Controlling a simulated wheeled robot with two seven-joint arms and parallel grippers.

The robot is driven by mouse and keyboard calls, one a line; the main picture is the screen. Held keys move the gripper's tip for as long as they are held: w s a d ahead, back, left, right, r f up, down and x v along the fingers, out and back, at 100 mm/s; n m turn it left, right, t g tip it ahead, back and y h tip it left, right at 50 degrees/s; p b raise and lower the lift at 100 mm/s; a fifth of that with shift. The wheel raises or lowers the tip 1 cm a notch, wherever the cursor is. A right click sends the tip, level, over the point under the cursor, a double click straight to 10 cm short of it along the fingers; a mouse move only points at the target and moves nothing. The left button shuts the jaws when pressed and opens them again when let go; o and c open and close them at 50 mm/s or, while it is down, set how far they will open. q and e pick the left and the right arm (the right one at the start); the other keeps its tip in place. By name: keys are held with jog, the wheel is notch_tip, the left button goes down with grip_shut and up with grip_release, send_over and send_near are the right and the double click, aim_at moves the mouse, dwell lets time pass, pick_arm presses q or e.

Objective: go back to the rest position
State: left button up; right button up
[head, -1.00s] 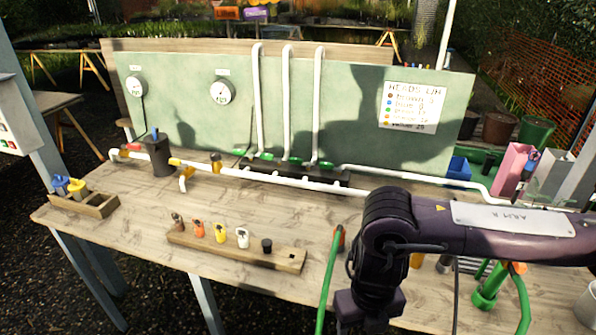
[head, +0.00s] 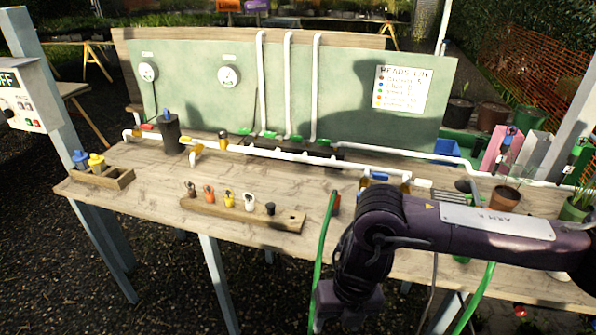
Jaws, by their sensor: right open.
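My right arm (head: 455,228) comes in from the right over the bench's front right part. Its wrist bends down to my right gripper (head: 345,308) at the bottom of the head view, in front of the bench's front edge. The gripper is open and I see nothing held in it. Its fingertips are hard to make out against the dark ground. My left gripper is not in view.
The wooden bench (head: 150,190) carries a rack (head: 240,215) of several coloured heads, white pipework (head: 290,155) and a green back panel (head: 300,85). A green hose (head: 322,250) hangs beside my right wrist.

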jog(key=w+a+f+m+t+y, duration=0.1)
jog(key=w+a+f+m+y, duration=0.35)
jog(key=a+m, duration=0.2)
jog(key=w+a+f+m+t+y, duration=0.1)
jog(key=w+a+f+m+y, duration=0.25)
jog(key=w+a+m, duration=0.35)
jog(key=d+f+m+t, duration=0.2)
jog(key=d+f+m, duration=0.15)
jog(key=f, duration=0.35)
jog(key=d+f+m+t, duration=0.2)
jog(key=f+m, duration=0.2)
jog(key=f, duration=0.4)
jog(key=s+d+f+m+h, duration=0.35)
jog(key=s+d+f, duration=0.25)
jog(key=f, duration=0.3)
jog(key=s+d+f+m+h, duration=0.2)
jog(key=s+d+f+m, duration=0.4)
jog(key=f, duration=0.3)
jog(key=s+d+f+m+g+h, duration=0.1)
jog(key=s+d+f, duration=0.2)
jog(key=s, duration=0.7)
jog(key=s+d+f+m+g+h, duration=0.1)
jog(key=s+d+f, duration=0.3)
jog(key=s, duration=0.6)
jog(key=s+d+f+m+g+h, duration=0.2)
jog(key=s+d+f, duration=0.2)
jog(key=s, duration=0.6)
jog(key=shift+s+d+f+g, duration=0.25)
jog(key=shift+s+d+g, duration=0.05)
jog(key=shift+s+g, duration=0.1)
